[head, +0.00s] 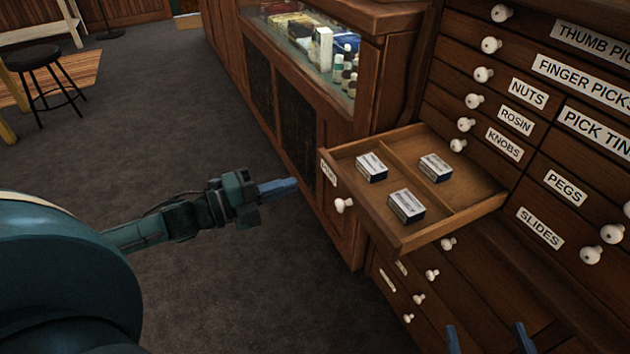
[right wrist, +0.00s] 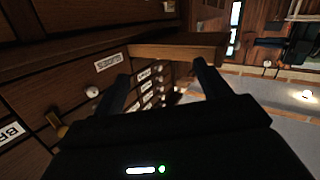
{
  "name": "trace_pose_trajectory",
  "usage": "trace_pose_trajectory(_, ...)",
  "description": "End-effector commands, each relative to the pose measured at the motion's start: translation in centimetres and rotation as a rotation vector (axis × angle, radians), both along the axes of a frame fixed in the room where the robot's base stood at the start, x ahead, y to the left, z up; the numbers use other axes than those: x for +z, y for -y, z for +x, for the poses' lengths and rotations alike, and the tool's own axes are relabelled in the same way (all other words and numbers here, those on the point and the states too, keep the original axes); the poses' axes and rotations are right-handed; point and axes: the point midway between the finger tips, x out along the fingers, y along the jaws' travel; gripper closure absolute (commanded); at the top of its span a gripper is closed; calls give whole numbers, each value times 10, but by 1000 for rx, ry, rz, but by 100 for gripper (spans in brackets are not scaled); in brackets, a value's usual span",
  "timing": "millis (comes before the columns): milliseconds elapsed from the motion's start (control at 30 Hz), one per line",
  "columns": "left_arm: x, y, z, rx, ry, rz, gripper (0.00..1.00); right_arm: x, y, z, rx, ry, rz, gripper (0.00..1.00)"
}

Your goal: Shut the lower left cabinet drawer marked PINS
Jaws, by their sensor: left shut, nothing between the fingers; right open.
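The open drawer (head: 376,225) sticks well out of the wooden cabinet. A small white label (head: 329,173) on its front is seen at a steep angle and hard to read. A white knob (head: 343,205) is on the front too. Inside, a divider separates compartments holding three small boxes (head: 406,205). My left gripper (head: 280,187) is shut and empty, left of the drawer front, pointing at it with a visible gap. My right gripper (head: 488,337) is open at the bottom edge, below the drawer; its two fingers also show in the right wrist view (right wrist: 162,88), with the drawer (right wrist: 178,48) beyond them.
Closed drawers surround it, marked KNOBS (head: 504,145), SLIDES (head: 540,228) and PEGS (head: 566,187), with white knobs. A glass display counter (head: 365,100) stands behind the open drawer. A black stool (head: 36,60) is far left. The carpet around my left arm is clear.

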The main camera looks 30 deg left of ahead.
Motion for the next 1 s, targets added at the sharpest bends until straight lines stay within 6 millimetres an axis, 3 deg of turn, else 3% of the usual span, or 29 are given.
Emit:
trace_pose_trajectory(200, 0, 20, 25, -1, 5, -2, 100, -1, -2, 1, 11, 57, 2, 25)
trace_pose_trajectory(500, 0, 38, 48, 0, 2, -1, 100, 1, -5, 1, 22, 111, 6, 25)
trace_pose_trajectory(1000, 0, 41, 53, 0, -1, -2, 100, 3, -5, 1, 24, 124, 10, 25)
